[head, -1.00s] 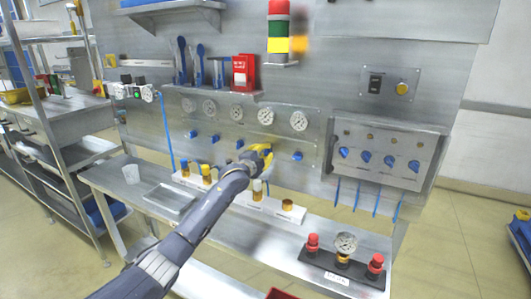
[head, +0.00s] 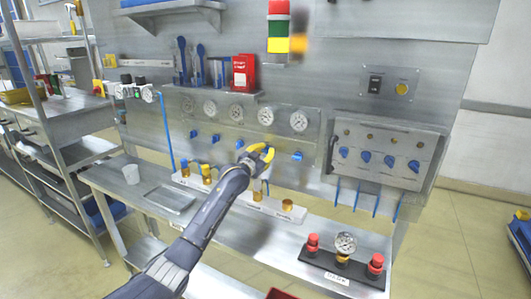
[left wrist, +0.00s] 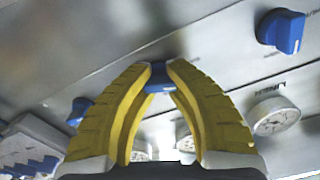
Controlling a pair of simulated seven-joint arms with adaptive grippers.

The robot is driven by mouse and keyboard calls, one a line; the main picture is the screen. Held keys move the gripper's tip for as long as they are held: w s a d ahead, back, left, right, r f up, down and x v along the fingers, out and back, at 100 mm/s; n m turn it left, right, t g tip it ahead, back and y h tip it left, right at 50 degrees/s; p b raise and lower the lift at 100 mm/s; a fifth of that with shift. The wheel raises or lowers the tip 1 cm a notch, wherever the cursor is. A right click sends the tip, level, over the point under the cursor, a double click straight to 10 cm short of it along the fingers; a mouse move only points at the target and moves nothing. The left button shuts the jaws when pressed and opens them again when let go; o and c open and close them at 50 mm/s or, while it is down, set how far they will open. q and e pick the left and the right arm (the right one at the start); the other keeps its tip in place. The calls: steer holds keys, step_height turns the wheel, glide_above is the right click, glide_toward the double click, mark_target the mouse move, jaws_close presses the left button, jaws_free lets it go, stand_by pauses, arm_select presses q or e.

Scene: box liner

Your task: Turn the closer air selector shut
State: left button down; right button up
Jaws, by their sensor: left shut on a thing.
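My left gripper (head: 264,152) is at the gauge panel on the upright steel wall, its yellow fingers shut on a blue knob. In the left wrist view the blue knob (left wrist: 160,79) sits between the two fingertips; its turned angle is hard to tell. To its right in the head view is another blue knob (head: 297,156), and others (head: 215,139) sit to the left in the same row. A neighbouring blue knob also shows in the left wrist view (left wrist: 283,31). I cannot tell which of these is the air selector meant. My right gripper is not in view.
Round gauges (head: 299,121) sit above the knob row. A control box (head: 390,145) with several blue knobs is at right. A black block with red knobs (head: 340,268) is at front right.

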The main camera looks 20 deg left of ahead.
arm_select(q)
steer(key=shift+n, duration=1.9)
steer(key=shift+r, duration=0.1)
steer(key=c, duration=1)
jaws_free()
steer(key=shift+s+a, duration=0.35)
steer(key=shift+s, duration=1.6)
steer(key=shift+s+a, duration=0.4)
steer(key=shift+s, duration=1.6)
steer(key=shift+s+a, duration=0.35)
steer(key=shift+s, duration=1.6)
